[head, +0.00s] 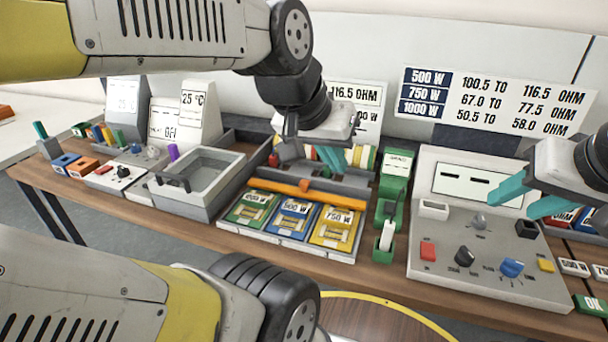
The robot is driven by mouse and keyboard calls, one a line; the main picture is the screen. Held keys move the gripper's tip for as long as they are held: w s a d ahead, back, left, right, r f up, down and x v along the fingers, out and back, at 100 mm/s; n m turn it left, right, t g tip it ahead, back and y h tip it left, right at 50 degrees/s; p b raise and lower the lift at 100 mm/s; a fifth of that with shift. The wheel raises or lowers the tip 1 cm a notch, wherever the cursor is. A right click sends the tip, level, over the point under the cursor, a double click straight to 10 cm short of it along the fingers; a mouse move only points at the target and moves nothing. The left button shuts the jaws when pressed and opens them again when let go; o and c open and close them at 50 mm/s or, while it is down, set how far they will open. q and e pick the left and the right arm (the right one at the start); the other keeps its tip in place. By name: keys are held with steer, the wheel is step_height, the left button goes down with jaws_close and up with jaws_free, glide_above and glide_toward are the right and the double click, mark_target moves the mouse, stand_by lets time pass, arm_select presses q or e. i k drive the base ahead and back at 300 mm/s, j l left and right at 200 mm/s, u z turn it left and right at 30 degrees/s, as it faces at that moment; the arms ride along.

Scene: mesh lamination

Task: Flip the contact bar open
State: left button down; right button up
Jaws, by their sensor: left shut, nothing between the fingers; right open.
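The orange contact bar (275,186) lies across the far edge of a fixture holding three cards: a green one (252,208), a blue one (292,217) and a yellow one (337,227). A small orange knob (305,185) stands up near its middle. My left gripper (332,160), with teal fingers, is shut and empty. It appears just behind and above the bar, right of the knob; I cannot tell whether it touches anything. My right gripper (530,200) is open and empty over the right part of the grey meter box (500,262).
A grey tray (196,178) stands left of the fixture. A green stand (393,190) with a white-handled tool (387,235) is close on its right. Bins with coloured parts sit behind. A sign with ohm ranges (497,100) stands at the back.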

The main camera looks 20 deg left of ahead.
mark_target(303, 192)
steer(key=u, duration=0.95)
